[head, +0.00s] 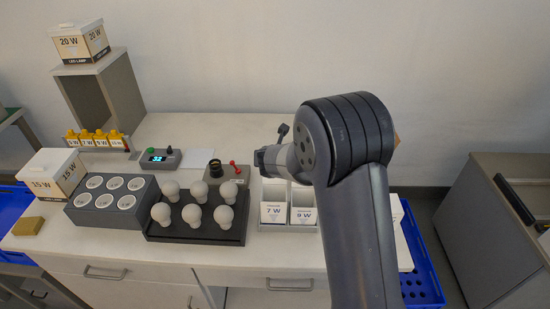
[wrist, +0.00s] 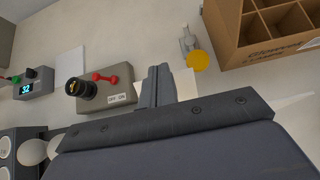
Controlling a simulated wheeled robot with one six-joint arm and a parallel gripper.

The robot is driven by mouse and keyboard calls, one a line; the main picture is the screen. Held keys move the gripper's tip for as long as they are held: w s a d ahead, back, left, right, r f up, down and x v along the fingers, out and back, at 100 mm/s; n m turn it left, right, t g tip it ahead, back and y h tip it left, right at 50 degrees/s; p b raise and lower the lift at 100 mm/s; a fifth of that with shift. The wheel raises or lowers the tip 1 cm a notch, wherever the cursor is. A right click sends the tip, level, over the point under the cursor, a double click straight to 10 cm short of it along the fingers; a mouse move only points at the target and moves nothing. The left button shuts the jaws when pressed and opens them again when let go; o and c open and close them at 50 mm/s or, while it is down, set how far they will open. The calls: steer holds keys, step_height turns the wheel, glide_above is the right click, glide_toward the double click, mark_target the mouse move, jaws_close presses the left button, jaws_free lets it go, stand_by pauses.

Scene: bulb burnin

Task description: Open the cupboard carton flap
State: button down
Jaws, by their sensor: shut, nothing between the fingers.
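A white and brown carton marked "20 W LED LAMP" (head: 80,41) stands on top of a grey open-fronted cupboard (head: 123,88) at the back left in the head view. Its top looks closed, and I cannot make out the flap's edge. My gripper (head: 260,157) is far to the right of that carton, above the middle of the bench. In the wrist view my gripper (wrist: 158,85) is shut and empty, with the fingers together. The 20 W carton and the cupboard are not in the wrist view.
A 15 W carton (head: 54,172), a grey socket block (head: 108,215), a tray of white bulbs (head: 195,232) and a display box (head: 160,158) stand on the bench. The wrist view shows a tester with a red lever (wrist: 118,92) and an open divided brown carton (wrist: 235,45).

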steer(key=shift+w+f, duration=0.35)
steer(key=shift+w, duration=0.15)
stand_by(0.4)
steer(key=shift+r, duration=0.1)
stand_by(1.2)
steer(key=shift+r+p, duration=0.65)
steer(key=shift+r, duration=0.1)
step_height(320, 180, up, 13)
steer(key=s+p, duration=0.2)
steer(key=p, duration=0.3)
steer(key=shift+s+f+p, duration=0.15)
steer(key=shift+s+p, duration=0.05)
steer(key=shift+p, duration=0.2)
